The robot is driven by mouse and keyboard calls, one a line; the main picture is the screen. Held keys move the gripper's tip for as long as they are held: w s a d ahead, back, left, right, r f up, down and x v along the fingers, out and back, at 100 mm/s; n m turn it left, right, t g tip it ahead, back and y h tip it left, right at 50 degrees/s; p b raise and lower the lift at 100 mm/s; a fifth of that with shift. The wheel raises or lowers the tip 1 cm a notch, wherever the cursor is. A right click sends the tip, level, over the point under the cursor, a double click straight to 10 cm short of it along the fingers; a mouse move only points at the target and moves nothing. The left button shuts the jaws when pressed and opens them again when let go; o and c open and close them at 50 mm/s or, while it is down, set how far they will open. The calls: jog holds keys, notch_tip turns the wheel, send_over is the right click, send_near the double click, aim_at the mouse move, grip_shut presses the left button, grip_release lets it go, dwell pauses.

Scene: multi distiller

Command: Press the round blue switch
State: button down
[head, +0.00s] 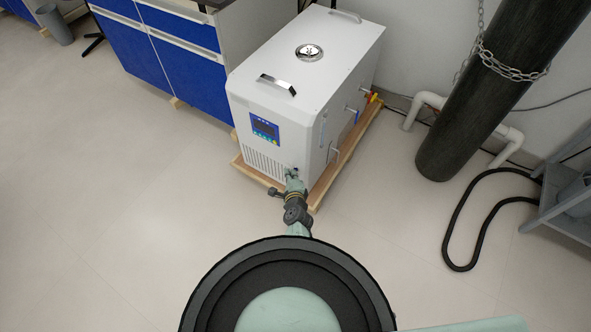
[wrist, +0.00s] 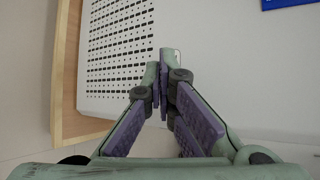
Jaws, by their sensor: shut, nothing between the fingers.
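I cannot clearly make out the round blue switch; a tiny bluish spot shows by the tips in the head view, and the fingers cover much of that area. I cannot tell whether the tips touch the face.
A wooden base (head: 333,172) juts out around the machine's foot. Blue cabinets (head: 185,62) stand to the left. A dark chained cylinder (head: 480,90), a black hose (head: 452,235) and a grey shelf (head: 560,215) are at the right. The floor at the left is clear.

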jog(key=shift+s+a, duration=0.3)
jog(key=shift+s, duration=0.2)
jog(key=shift+s+p, duration=0.1)
jog(key=shift+p, duration=0.2)
jog(key=shift+s+a+p, duration=0.6)
jog(key=shift+s+a, duration=0.3)
jog(key=shift+s, duration=0.3)
jog(key=shift+s+a+p, duration=0.55)
jog(key=shift+s+a, duration=0.35)
jog(key=shift+s, duration=0.25)
